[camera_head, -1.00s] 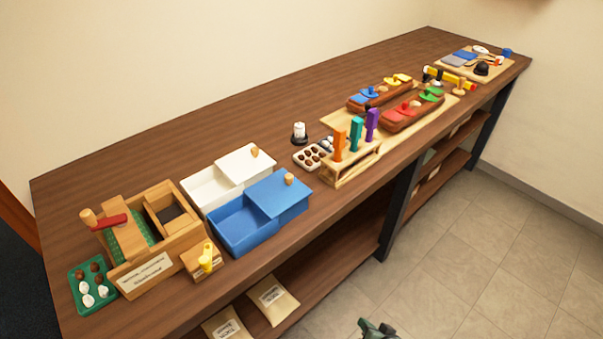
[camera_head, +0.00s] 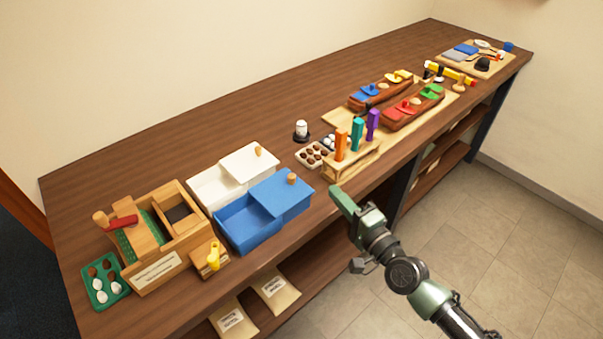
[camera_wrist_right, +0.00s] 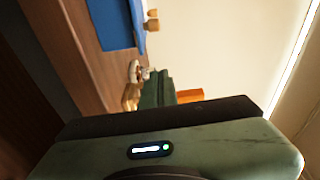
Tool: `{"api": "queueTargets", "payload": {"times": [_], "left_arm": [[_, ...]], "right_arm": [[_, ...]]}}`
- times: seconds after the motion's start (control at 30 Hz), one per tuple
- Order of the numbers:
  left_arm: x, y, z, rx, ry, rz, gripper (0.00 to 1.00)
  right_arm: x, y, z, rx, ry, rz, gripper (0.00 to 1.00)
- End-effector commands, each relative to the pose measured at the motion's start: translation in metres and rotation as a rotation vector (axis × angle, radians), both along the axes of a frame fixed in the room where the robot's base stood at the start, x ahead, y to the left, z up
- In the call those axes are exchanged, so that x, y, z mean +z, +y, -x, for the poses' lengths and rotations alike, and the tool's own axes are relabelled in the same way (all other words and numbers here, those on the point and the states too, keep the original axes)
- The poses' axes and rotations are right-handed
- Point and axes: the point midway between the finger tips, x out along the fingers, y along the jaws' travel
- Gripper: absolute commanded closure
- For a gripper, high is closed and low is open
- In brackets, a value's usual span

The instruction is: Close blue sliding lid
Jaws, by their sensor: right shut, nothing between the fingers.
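The blue box (camera_head: 241,230) stands near the front edge of the table, its left part open and empty. Its blue sliding lid (camera_head: 284,198) covers the right part and has a round wooden knob (camera_head: 292,179) on top. My right gripper (camera_head: 339,194) is shut and empty, in the air to the right of the blue lid, at the table's front edge and apart from it. In the right wrist view the gripper (camera_wrist_right: 158,88) shows at the middle, with blue surface (camera_wrist_right: 114,22) at the top. My left gripper is not in view.
A white box (camera_head: 209,188) with a similar lid stands right behind the blue one. A wooden box (camera_head: 158,258) and a small block with a yellow peg (camera_head: 211,262) stand to the left. A wooden rack (camera_head: 350,166) with coloured pegs is close to the right gripper.

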Motion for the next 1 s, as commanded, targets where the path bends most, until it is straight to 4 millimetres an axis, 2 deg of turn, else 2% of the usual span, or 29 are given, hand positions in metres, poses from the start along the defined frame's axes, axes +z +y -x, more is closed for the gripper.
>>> {"api": "queueTargets", "payload": {"times": [0.17, 0.27, 0.5, 0.63, 0.73, 1.0], "left_arm": [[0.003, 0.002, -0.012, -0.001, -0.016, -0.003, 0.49], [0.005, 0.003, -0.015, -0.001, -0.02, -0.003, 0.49], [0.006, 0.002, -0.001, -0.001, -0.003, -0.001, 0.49], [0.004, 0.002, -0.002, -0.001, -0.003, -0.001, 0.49], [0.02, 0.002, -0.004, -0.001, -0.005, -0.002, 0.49], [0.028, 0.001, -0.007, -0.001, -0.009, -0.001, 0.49]], "right_arm": [[0.002, 0.004, -0.009, 0.001, -0.001, -0.004, 1.0], [0.004, 0.011, -0.023, 0.0, -0.003, -0.005, 1.0], [0.004, 0.034, -0.069, 0.001, -0.003, -0.003, 1.0], [0.004, 0.046, -0.093, 0.001, -0.004, -0.002, 1.0], [0.006, 0.058, -0.077, 0.003, 0.003, -0.004, 1.0], [0.001, 0.072, -0.062, 0.001, 0.0, -0.003, 1.0]]}}
